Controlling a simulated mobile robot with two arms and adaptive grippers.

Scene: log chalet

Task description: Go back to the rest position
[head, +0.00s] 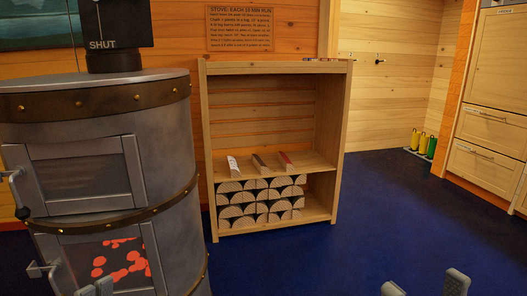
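My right gripper (425,285) shows at the bottom edge, right of centre. Its two grey fingertips stand apart with blue floor visible between them, and nothing is held there. What seem to be the grey fingertips of my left gripper (95,288) show at the bottom left, in front of the stove (120,205). Only their tips are in view, so I cannot tell how far apart they are. The rest of both arms is out of view.
The grey stove has two closed-looking doors, red embers behind the lower one, and protruding handles (38,268). A wooden shelf (342,140) holds stacked split logs (262,200) and three narrow pieces above. Cabinets (490,130) and coloured bottles (422,144) stand right. Blue floor (370,215) is clear.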

